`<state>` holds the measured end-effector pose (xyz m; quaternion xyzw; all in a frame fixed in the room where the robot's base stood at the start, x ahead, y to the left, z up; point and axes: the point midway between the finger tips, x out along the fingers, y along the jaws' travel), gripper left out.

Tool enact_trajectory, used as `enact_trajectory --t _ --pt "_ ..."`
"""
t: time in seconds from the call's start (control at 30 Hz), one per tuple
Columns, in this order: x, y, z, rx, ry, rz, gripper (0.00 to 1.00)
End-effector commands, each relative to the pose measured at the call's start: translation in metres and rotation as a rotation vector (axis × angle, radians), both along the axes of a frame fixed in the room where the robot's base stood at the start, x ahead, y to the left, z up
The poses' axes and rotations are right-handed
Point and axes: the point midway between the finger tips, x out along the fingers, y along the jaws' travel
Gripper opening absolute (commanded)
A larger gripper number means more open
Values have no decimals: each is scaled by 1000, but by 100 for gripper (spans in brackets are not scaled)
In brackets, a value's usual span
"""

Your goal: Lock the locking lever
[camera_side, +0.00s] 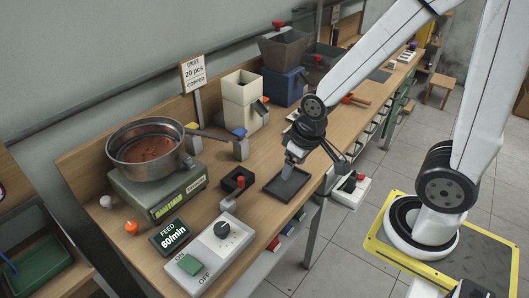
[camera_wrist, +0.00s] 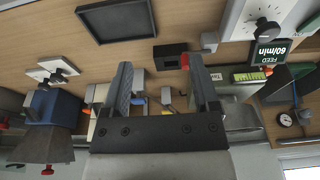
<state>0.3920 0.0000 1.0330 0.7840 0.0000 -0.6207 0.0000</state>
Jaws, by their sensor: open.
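A small lever with a red knob (camera_side: 240,182) stands beside a black block (camera_side: 236,177) near the front of the bench in the side view. I cannot tell for certain that it is the locking lever, or whether it is locked. In the wrist view a red piece (camera_wrist: 185,61) shows by the black block (camera_wrist: 168,56), partly behind a finger. My gripper (camera_side: 314,164) is open and empty above the bench, near the dark tray, to the right of the lever and apart from it. Its two spread fingers (camera_wrist: 158,62) show in the wrist view.
The dark tray (camera_side: 303,188) lies on the bench under my gripper. The control box (camera_side: 207,262) and the feed display (camera_side: 170,236) are at the front. A scale (camera_side: 159,196) bears a metal bowl (camera_side: 183,158). A cream hopper (camera_side: 240,93) and blue machine (camera_side: 282,87) stand behind.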

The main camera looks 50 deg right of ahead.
Motion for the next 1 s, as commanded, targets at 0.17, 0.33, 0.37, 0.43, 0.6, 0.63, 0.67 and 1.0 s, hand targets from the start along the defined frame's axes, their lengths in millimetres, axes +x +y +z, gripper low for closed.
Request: enact_trajectory --t 0.17,0.33,0.37,0.43,0.6,0.63,0.67,1.0 --pt "4 1 1 -2 6 7 17" --pt "15 3 2 -6 31 28 0" --pt "19 4 3 -7 36 34 0" --pt "27 5 4 -10 54 48 0" --pt "52 10 6 -21 108 96 0" --pt "56 12 7 -23 121 105 0" --pt "61 13 7 -25 130 113 0" --pt "111 27 10 -50 252 217 0"
